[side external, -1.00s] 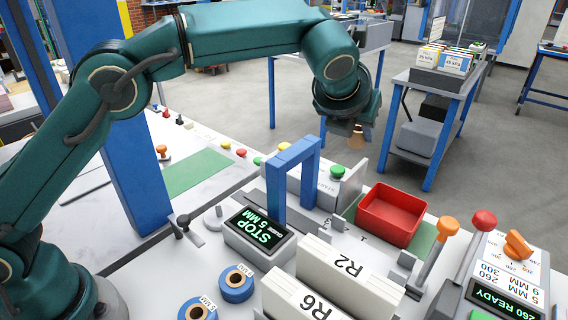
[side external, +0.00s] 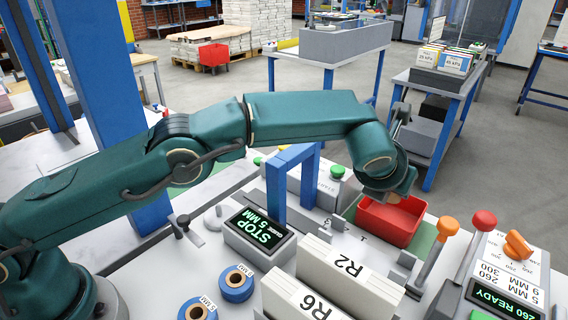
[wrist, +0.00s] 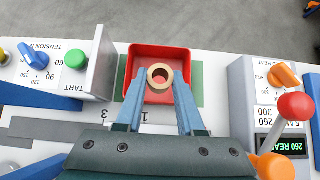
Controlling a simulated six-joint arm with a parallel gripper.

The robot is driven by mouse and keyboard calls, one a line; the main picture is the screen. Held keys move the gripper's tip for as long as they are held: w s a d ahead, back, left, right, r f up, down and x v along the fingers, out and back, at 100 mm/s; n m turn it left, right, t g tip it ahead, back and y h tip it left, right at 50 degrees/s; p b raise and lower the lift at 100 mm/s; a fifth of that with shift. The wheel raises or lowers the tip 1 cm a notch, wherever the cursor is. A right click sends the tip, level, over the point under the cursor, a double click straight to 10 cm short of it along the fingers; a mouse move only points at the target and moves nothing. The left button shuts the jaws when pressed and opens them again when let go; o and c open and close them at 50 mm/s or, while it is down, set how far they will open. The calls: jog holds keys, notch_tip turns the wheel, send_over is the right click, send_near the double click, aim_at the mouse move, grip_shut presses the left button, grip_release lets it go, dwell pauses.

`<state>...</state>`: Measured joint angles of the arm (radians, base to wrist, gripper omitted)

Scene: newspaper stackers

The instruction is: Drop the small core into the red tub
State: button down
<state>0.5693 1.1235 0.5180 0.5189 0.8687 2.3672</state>
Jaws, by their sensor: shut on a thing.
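The small core (wrist: 149,77) is a short tan ring. In the wrist view my gripper (wrist: 160,80) has its two blue fingers shut on it, one on each side. The red tub (wrist: 134,62) lies beneath the core in that view, with its inside empty where I can see it. In the side external view the red tub (side external: 400,225) sits on a green patch at the back right of the bench. My gripper (side external: 393,198) is over the tub there, and the core is mostly hidden by the wrist.
A blue arch (side external: 275,190) stands left of the tub. White blocks marked R2 (side external: 350,272) and R6 are in front. An orange-knobbed lever (side external: 447,226) and a red-knobbed lever (side external: 484,221) rise to the right. A grey upright plate (wrist: 101,62) stands left of the tub.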

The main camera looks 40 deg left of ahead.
aim_at(379, 233)
jog(key=shift+f, duration=3)
jog(key=shift+f, duration=0.4)
jog(key=shift+f, duration=0.2)
jog(key=c, duration=0.5)
grip_release()
jog(key=shift+s+f, duration=0.1)
jog(key=shift+a, duration=0.1)
jog(key=shift+r, duration=0.7)
jog(key=v, duration=1.2)
